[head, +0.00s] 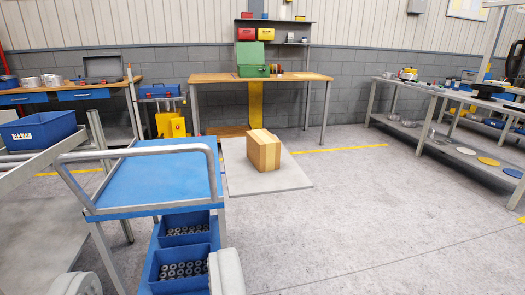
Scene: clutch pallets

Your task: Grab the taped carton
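The taped carton (267,156) is a small tan cardboard box with a paler tape strip over its top and side. It stands upright on a flat grey pallet or sheet (285,181) on the floor, near the middle of the view. Nothing touches the carton. Two pale rounded parts, seemingly mine, show at the bottom left edge, well apart and far short of the carton. I cannot make out fingertips there or tell whether my gripper is open.
A blue-topped cart (157,178) with a grey handle and bins of metal rings (184,270) stands at left front. A workbench (262,77) is behind the carton. A grey shelf table (450,98) is at right. The floor (385,220) right of the carton is clear.

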